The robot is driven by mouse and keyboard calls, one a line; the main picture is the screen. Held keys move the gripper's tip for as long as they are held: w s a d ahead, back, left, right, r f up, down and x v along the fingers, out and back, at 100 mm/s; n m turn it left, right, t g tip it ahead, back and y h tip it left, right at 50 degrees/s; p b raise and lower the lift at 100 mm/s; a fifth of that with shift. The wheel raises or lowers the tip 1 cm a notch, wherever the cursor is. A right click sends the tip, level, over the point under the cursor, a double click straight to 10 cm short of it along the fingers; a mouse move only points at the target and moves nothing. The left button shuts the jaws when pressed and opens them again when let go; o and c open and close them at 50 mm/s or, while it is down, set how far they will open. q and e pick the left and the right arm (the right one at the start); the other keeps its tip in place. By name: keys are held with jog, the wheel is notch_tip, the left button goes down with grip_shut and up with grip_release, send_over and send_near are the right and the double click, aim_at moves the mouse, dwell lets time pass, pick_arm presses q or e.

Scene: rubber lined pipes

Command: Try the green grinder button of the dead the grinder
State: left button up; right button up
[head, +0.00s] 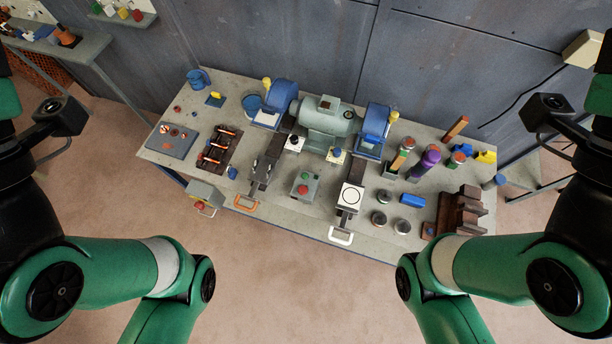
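The bench grinder (325,120) stands at the back middle of the workbench (270,222). It has a grey-green motor body with a blue wheel guard at its left (281,96) and another at its right (375,122). A grey control box (305,188) sits on the bench in front of it. A red button shows on the box, with a small greenish spot above it that is too small to make out clearly. Both my green arms reach down out of the bottom of the picture, and neither gripper is visible.
Two slides with an orange handle (246,204) and a white handle (341,236) flank the control box. Bottles, metal discs and a brown block (462,213) crowd the right side.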

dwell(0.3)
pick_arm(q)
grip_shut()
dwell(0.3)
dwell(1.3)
